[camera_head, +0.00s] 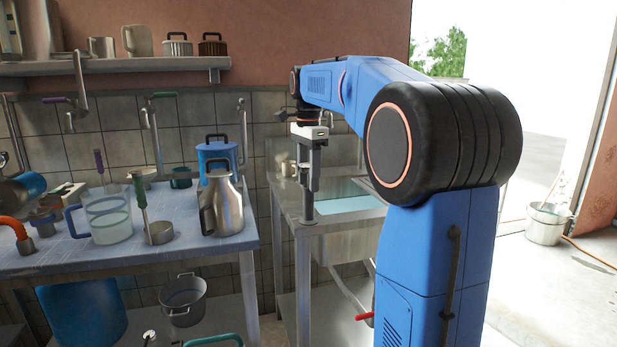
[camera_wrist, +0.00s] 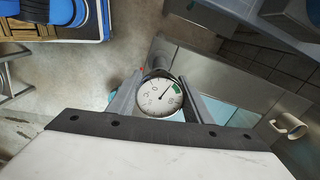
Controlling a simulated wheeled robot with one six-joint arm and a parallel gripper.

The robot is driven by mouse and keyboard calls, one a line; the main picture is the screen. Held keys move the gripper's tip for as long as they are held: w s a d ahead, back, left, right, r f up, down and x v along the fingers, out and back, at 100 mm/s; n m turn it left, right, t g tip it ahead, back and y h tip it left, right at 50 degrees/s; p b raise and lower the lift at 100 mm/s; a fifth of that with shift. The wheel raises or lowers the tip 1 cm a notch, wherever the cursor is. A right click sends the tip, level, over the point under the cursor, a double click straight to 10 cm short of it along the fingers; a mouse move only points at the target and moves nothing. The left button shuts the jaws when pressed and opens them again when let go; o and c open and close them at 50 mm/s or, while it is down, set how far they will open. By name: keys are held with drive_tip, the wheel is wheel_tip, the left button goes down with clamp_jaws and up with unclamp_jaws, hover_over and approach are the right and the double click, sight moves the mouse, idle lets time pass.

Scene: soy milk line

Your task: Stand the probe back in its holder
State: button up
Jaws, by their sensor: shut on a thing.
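The probe shows in the wrist view as a round white dial (camera_wrist: 160,97) with black figures, a needle and a green patch. It sits between the two fingers of my gripper (camera_wrist: 158,95), which is shut on it. In the head view my gripper (camera_head: 308,184) points down over the near left corner of the metal sink table. A short grey upright piece (camera_head: 307,211) stands on that corner right below the fingers; it looks like the holder, though I cannot tell for sure. The probe's stem is hidden, so I cannot tell whether it is inside that piece.
A water-filled sink basin (camera_head: 345,206) lies right of my gripper, with a mug (camera_head: 289,168) behind, also in the wrist view (camera_wrist: 288,126). A gap separates the tables.

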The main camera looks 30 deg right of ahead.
drive_tip(key=o, duration=1.1)
drive_tip(key=shift+o, duration=0.2)
wheel_tip(320, 180, up, 17)
drive_tip(key=shift+r, duration=0.2)
drive_tip(key=s+a+f+n+t, duration=0.1)
drive_tip(key=s+a+f+n, duration=0.4)
drive_tip(key=s+f, duration=0.5)
drive_tip(key=s+a+f+n+t, duration=0.2)
drive_tip(key=s+a+f+n, duration=0.3)
drive_tip(key=s+f, duration=0.5)
drive_tip(key=s+a+f+n+t, duration=0.1)
drive_tip(key=s+a+f+n, duration=0.4)
drive_tip(key=f, duration=1.4)
drive_tip(key=s+n, duration=0.4)
drive_tip(key=s, duration=0.1)
drive_tip(key=shift+a+t, duration=0.4)
